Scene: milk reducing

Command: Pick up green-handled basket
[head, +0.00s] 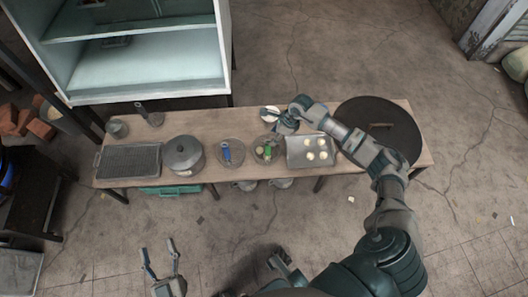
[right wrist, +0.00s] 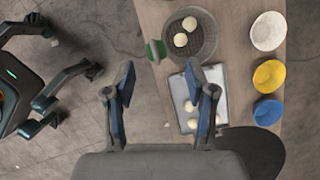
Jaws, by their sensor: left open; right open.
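The green-handled basket (head: 258,146) is a round, dark mesh basket on the wooden table, left of the metal tray. Its green handle (head: 267,153) points toward the table's front edge. In the right wrist view the basket (right wrist: 204,48) holds two pale round pieces, and its green handle sticks out to the left. My right gripper (right wrist: 157,88) is open and empty, apart from the handle, which shows beyond and between its fingertips. In the head view my right gripper (head: 284,126) is above the table beside the basket. My left gripper (head: 159,258) is open and empty, in front of the table.
A blue-handled basket (head: 231,148) lies left of the green-handled one. A lidded pot (head: 185,154) and rack (head: 128,160) stand further left. The tray (head: 296,144) holds several pale pieces. White (right wrist: 268,31), yellow (right wrist: 269,75) and blue (right wrist: 268,110) bowls stand at the back.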

